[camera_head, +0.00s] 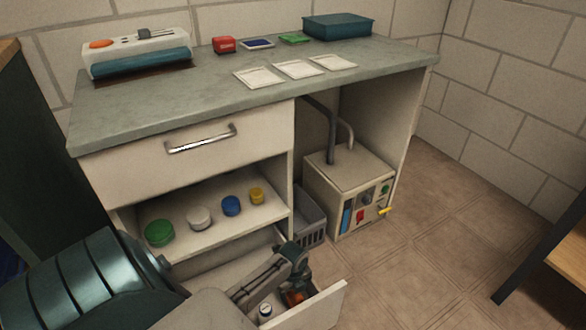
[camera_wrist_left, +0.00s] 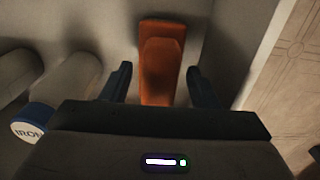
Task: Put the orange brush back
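The orange brush (camera_wrist_left: 161,72) is in the open bottom drawer (camera_head: 325,308); a bit of orange (camera_head: 293,298) shows beneath my left gripper in the head view. My left gripper (camera_wrist_left: 157,85) is over the brush, pointing down into the drawer, also seen in the head view (camera_head: 295,285). Its two fingers stand apart on either side of the brush, with a small gap visible on each side. The brush's far parts are hidden by shadow and the gripper. My right gripper is not in view.
Several coloured jars stand on the shelf (camera_head: 225,228) above. The upper drawer (camera_head: 215,160) is shut. A pump box (camera_head: 350,185) stands right of the open drawer.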

